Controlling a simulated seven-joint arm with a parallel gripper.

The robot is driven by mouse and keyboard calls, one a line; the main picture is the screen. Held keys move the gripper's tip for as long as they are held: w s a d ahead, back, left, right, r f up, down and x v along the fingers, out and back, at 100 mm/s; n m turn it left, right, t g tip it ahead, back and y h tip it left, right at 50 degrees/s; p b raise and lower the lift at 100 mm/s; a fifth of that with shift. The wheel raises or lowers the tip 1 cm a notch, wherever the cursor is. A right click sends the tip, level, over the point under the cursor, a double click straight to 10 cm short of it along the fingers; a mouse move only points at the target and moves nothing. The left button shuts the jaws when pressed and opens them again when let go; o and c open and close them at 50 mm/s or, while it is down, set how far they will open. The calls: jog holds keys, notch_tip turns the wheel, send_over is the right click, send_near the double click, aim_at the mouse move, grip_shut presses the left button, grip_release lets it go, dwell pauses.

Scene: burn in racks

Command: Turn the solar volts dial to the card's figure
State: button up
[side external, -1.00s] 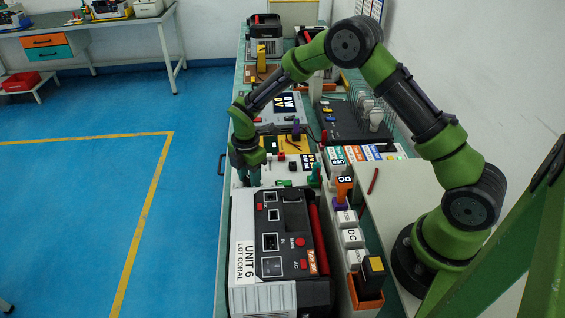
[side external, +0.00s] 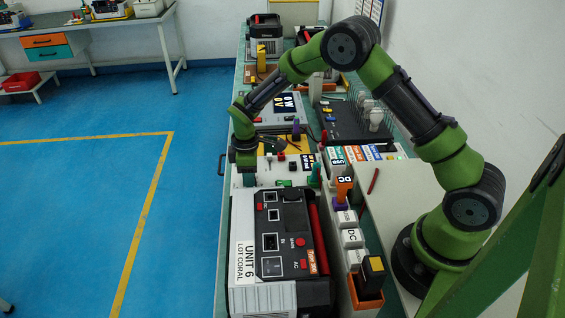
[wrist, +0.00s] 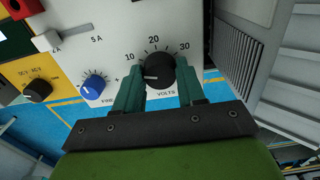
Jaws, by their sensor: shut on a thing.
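The black volts dial (wrist: 159,66) is on a white panel in the wrist view, under a printed arc marked 10, 20 and 30. Its white pointer line points left, below the 10 mark. My gripper (wrist: 161,82) is shut on the dial, one teal finger on each side. In the side view my gripper (side external: 246,176) is down at the panel beyond the Unit 6 box, and the dial is hidden there. I cannot make out which card bears the figure.
The Unit 6 box (side external: 283,236) stands close in front. A rack of plugs (side external: 350,236) is right.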

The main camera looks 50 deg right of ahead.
jog(key=m, duration=0.4)
jog(key=shift+m, duration=0.3)
jog(key=m, duration=1)
jog(key=shift+m, duration=3)
jog(key=o, duration=1.1)
jog(key=shift+c, duration=0.2)
